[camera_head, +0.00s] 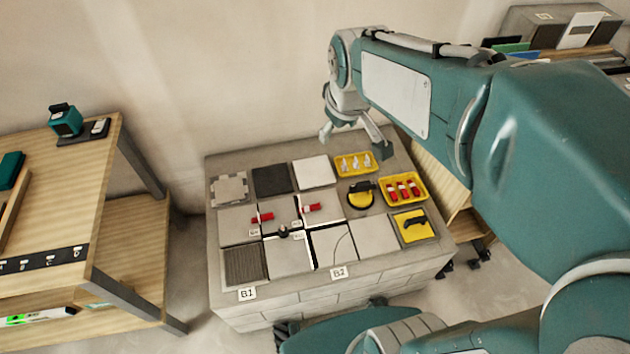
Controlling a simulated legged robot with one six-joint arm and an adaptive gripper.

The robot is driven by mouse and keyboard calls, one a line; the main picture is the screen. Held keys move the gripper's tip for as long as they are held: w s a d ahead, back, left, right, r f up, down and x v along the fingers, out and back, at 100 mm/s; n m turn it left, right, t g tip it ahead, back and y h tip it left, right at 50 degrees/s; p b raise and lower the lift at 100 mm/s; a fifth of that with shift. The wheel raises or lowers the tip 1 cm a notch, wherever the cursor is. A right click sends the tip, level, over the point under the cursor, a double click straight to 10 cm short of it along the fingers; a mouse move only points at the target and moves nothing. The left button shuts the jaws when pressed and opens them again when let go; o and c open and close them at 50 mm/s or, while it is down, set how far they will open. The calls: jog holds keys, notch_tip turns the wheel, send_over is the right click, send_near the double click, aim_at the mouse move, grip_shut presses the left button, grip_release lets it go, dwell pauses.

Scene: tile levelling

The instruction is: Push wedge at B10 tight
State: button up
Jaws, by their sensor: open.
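Two red wedges lie on the tiled block: a left red wedge (262,217) and a right red wedge (311,207), each by a joint between tiles. Small white labels (298,235) sit near them, too small to read, so I cannot tell which wedge is at B10. How tightly either wedge sits is also too small to tell. My gripper (353,142) is open and empty, fingers pointing down, above the back of the block. It is apart from both wedges, behind and to the right of them.
On the block's right are a yellow tray of white clips (341,170), a yellow tray of red wedges (425,199), a yellow-and-black suction cup (361,199) and a yellow float (414,229). A small dark piece (283,232) stands between tiles. A wooden bench (70,180) stands left.

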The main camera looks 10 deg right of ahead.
jog(key=w+a+f+n, duration=0.2)
jog(key=w+f, duration=0.1)
jog(key=w, duration=0.3)
jog(key=n+g, duration=0.4)
jog(key=n, duration=0.7)
send_over(314, 206)
notch_tip(314, 206, down, 46)
notch_tip(314, 206, down, 11)
jog(key=shift+r, duration=0.1)
grip_shut()
